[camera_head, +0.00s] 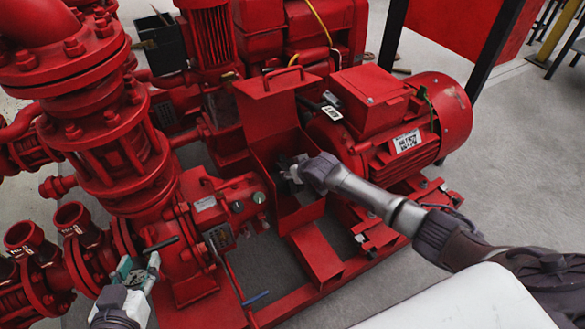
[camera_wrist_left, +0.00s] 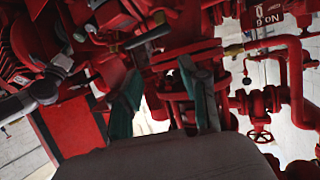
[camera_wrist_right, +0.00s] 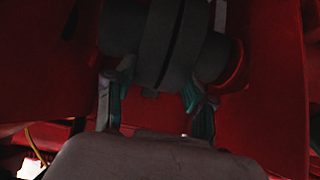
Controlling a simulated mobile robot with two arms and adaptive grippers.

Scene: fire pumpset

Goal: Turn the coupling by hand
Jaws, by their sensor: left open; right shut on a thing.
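The coupling (camera_wrist_right: 168,45) is a dark grey disc-like cylinder on the shaft, seen in the right wrist view inside a red guard box (camera_head: 268,165). In the head view the guard's lid (camera_head: 268,108) stands raised, and the coupling is hidden by the box and my gripper. My right gripper (camera_head: 292,170) reaches into the guard from the right. In the right wrist view (camera_wrist_right: 158,90) its green-padded fingers sit one on either side of the coupling, shut on it. My left gripper (camera_head: 137,272) is open and empty at the lower left, in front of the pump; its spread fingers show in the left wrist view (camera_wrist_left: 165,90).
The red motor (camera_head: 400,125) stands right of the guard, the pump body (camera_head: 215,215) left of it. Flanged pipes (camera_head: 95,100) rise at the far left. A dark bin (camera_head: 160,45) stands behind. Grey floor (camera_head: 520,140) is clear at the right.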

